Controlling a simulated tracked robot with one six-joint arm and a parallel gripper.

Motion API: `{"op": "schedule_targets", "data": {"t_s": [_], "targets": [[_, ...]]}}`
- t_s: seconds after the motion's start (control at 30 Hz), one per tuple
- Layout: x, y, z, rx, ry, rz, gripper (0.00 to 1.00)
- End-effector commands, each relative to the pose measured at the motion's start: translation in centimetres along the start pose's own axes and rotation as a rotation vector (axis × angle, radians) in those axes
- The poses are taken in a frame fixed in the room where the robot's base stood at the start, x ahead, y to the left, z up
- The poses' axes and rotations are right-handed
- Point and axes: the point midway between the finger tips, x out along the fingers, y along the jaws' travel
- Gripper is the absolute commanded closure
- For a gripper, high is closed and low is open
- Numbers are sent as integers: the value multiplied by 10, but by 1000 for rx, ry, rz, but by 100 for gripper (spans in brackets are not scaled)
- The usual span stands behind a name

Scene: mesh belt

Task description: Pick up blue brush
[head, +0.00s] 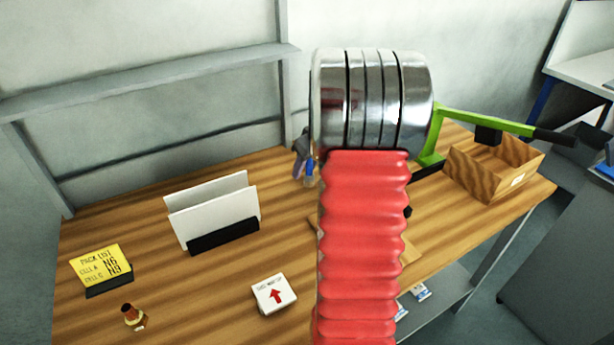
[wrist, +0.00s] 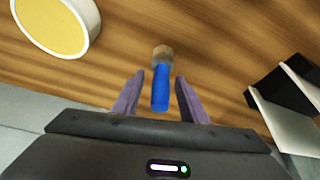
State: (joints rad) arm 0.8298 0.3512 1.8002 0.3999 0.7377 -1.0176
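The blue brush (wrist: 160,88) has a bright blue handle and a tan bristle end. In the wrist view it lies between the two purple fingers of my gripper (wrist: 159,77), with its bristle end reaching past the fingertips. A gap shows on each side of the handle, so my gripper is open around it and not closed on it. In the head view a small part of the blue brush (head: 309,174) shows at the back of the wooden table, beside my gripper (head: 302,163). My red and silver arm hides most of that area.
A white-rimmed round object with a yellow face (wrist: 58,24) is at upper left in the wrist view. A black rack with white sheets (head: 222,238) stands left on the wooden table (head: 180,300). A wooden box (head: 480,180) and green arm-like fixture (head: 480,117) are at right.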

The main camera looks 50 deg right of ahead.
Motion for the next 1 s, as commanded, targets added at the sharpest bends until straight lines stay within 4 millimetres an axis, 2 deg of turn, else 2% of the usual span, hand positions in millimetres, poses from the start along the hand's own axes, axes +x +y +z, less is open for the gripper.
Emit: {"op": "schedule_targets", "data": {"t_s": [0.37,0.93,1.0], "targets": [[0,0,0,0,0,0,61],[0,0,0,-1,0,0,99],[0,-1,0,-1,0,0,100]]}}
